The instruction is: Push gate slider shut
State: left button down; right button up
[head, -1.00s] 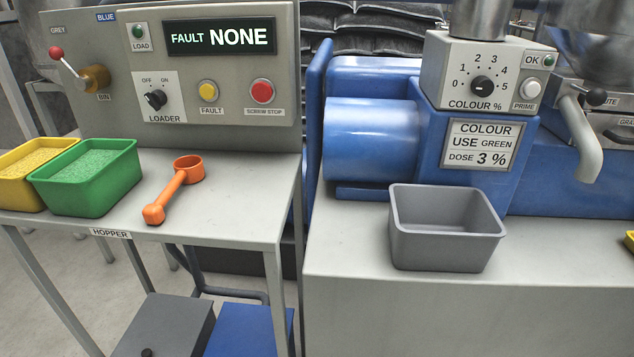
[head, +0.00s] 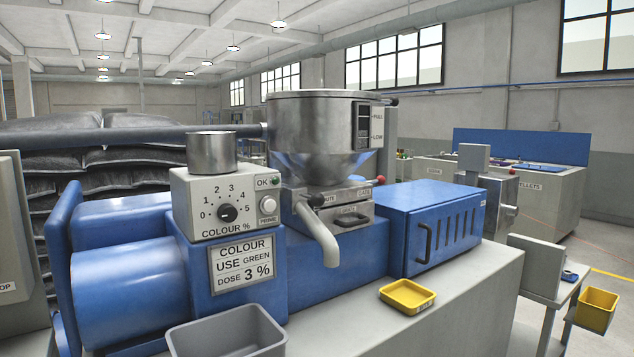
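A steel hopper (head: 318,130) with a FULL/LOW sight window stands on the blue machine in the middle of the head view. Below its cone is a steel block (head: 345,208) with a dark handle on its front and small labels, one seeming to read GATE. A red knob (head: 380,181) sits at the block's right end, and a dark knob (head: 316,201) at its left, above a pale curved chute (head: 318,238). I cannot tell which part is the gate slider or how far it is slid. Neither of my grippers is in view.
A grey bin (head: 228,335) and a yellow tray (head: 407,296) stand on the grey bench (head: 440,315) in front. A colour dosing box (head: 228,203) is left of the hopper. A blue vented cover (head: 430,225) is to its right. Bench around the tray is clear.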

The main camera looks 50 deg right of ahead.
aim_at(380, 180)
jog(key=u, duration=1.45)
jog(key=k, duration=1.9)
jog(key=z, duration=2.5)
jog(key=i, duration=0.5)
jog(key=z, duration=2.05)
jog(key=k, duration=1)
jog(key=u, duration=0.25)
